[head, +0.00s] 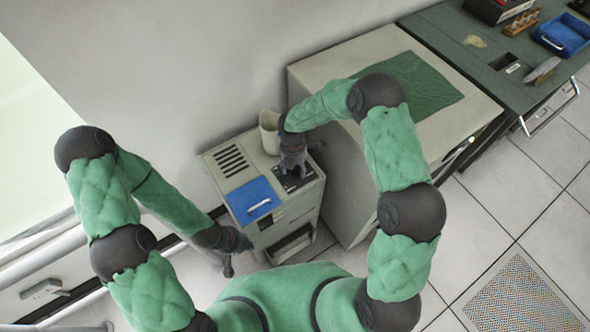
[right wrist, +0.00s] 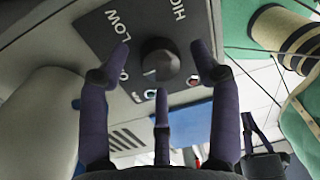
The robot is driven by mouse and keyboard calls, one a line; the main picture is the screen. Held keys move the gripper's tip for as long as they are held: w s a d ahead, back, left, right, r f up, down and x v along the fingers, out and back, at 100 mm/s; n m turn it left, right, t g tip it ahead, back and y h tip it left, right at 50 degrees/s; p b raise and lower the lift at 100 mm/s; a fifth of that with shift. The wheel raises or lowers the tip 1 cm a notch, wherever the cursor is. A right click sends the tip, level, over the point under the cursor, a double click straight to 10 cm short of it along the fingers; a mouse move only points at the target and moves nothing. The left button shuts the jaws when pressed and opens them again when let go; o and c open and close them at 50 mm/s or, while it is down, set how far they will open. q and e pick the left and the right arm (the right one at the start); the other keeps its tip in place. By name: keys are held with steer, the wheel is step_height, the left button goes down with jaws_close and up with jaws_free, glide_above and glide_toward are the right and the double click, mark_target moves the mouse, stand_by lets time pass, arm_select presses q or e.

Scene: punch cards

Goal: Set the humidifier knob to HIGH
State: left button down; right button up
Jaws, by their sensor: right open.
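The humidifier (head: 228,208) is a pale cabinet with a slotted grille and a blue panel on top. Its dark control plate (right wrist: 98,32) carries a round black knob (right wrist: 165,60), with LOW on the upper left and HIGH on the upper right. A light mark shows at the knob's lower left, near a partly hidden label. My right gripper (head: 291,172) is over the plate, open, with its fingers spread around the knob; contact cannot be told. In the head view it hides the knob. My left gripper (head: 229,265) hangs low beside the cabinet's left front, its fingers unclear.
A white cup-like container (head: 269,132) stands at the cabinet's back edge, close to my right gripper. A larger cabinet (head: 300,78) with a green mat stands to the right. The wall is behind. Tiled floor at the right is open.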

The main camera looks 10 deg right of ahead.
steer(key=shift+f, duration=0.55)
steer(key=c, duration=1.1)
steer(key=shift+c, duration=0.2)
